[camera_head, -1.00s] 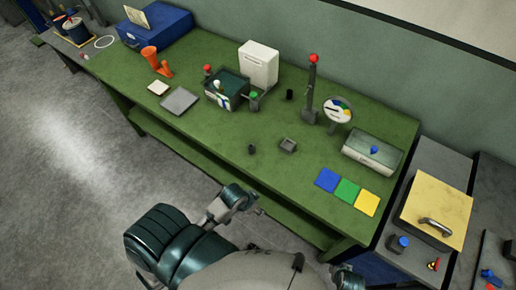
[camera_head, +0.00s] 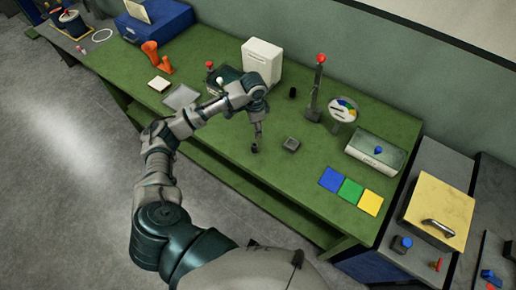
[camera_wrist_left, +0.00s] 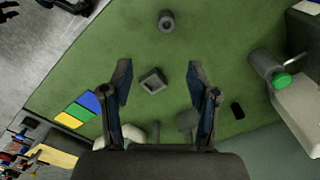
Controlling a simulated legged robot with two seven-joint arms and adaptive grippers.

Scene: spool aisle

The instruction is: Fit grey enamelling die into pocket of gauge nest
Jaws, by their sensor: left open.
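The grey die (camera_head: 255,149) is a small dark round piece standing on the green bench; in the left wrist view (camera_wrist_left: 167,20) it shows a hole in its top, near the upper edge. The gauge nest (camera_head: 291,144) is a small grey square block with a square pocket, right of the die; the left wrist view shows it too (camera_wrist_left: 153,80). My left gripper (camera_head: 257,134) points down just above the die in the head view. In the left wrist view its fingers (camera_wrist_left: 160,82) are apart, with nothing held between them. My right gripper is not in view.
Blue, green and yellow squares (camera_head: 350,190) lie on the bench (camera_head: 295,185) to the right. A red-topped post (camera_head: 315,90), a round dial (camera_head: 343,110) and a white box (camera_head: 262,60) stand behind. A small black cylinder (camera_head: 292,92) stands behind the nest.

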